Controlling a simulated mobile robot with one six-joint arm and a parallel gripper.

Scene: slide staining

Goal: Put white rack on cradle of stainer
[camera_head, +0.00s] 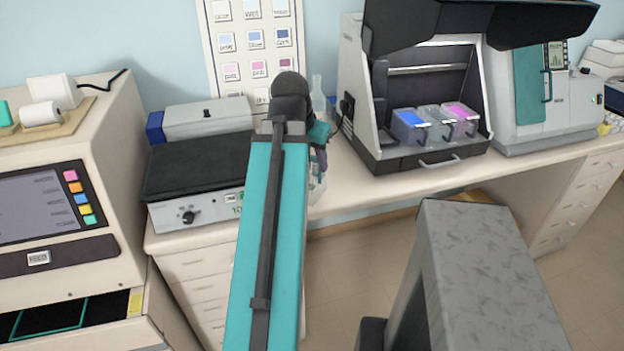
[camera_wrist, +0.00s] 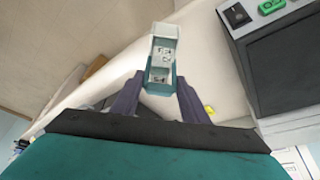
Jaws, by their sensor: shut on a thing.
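My gripper (camera_wrist: 161,80) has its two dark purple fingers shut on the white rack (camera_wrist: 164,32), a small pale box with teal lower down and small dark marks on its face. In the head view my arm hides most of the gripper (camera_head: 319,160), and a pale bit below it may be the rack. The gripper is in front of the bench, between the hotplate and the stainer. The stainer (camera_head: 354,92) stands to the right with its black lid raised, holding blue, clear and pink baths (camera_head: 436,124). I cannot clearly make out its cradle.
The black-topped hotplate (camera_head: 195,168) is left of my arm and at the right in the wrist view (camera_wrist: 285,60). A clear bottle (camera_head: 318,97) stands behind my gripper. A white machine with a teal panel (camera_head: 560,110) stands right of the stainer. Bare bench (camera_head: 350,180) shows before the stainer.

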